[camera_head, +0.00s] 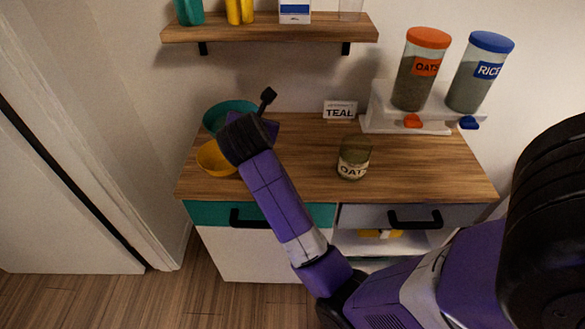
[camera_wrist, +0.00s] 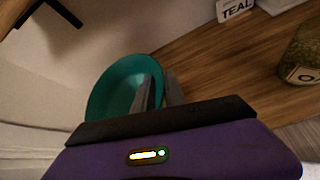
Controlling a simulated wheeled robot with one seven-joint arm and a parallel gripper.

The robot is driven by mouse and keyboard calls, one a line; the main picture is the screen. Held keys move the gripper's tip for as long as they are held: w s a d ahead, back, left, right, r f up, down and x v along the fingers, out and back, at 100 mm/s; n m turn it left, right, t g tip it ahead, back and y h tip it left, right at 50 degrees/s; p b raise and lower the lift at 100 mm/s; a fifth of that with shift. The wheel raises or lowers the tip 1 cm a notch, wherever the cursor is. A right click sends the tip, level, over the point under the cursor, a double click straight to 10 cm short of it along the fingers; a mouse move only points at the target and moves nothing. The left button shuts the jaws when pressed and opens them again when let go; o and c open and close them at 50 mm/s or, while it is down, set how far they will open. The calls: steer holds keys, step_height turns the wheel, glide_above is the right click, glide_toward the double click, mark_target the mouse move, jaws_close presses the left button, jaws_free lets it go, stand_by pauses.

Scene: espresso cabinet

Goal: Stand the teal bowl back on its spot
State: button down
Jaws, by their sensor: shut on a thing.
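The teal bowl (camera_head: 222,112) is at the back left of the wooden counter, partly hidden behind my wrist. In the wrist view the teal bowl (camera_wrist: 112,92) shows its inside, and my gripper (camera_wrist: 160,88) is shut on its right-hand rim. I cannot tell whether the bowl touches the counter or hangs above it. A white sign reading TEAL (camera_head: 340,110) stands at the back middle of the counter, right of the bowl. The sign also shows at the top of the wrist view (camera_wrist: 235,8). In the head view my fingers are hidden.
A yellow bowl (camera_head: 214,159) sits at the left front of the teal bowl. An OATS jar (camera_head: 354,160) stands mid-counter. A white stand (camera_head: 380,112) holds oats (camera_head: 420,70) and rice (camera_head: 478,75) dispensers. A shelf (camera_head: 270,30) hangs above. Counter before the sign is clear.

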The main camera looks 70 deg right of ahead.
steer(key=s+d+r+m+g+h, duration=0.1)
steer(key=s+d+r+m+g, duration=0.1)
steer(key=s+d+m+g, duration=0.3)
steer(key=s+r+m+g, duration=0.2)
steer(key=s+r, duration=0.1)
steer(key=s, duration=0.5)
steer(key=shift+s+a+f, duration=0.1)
steer(key=shift+s+f, duration=0.05)
steer(key=shift+f, duration=10.2)
steer(key=c, duration=1.3)
jaws_free()
steer(key=shift+c, duration=0.2)
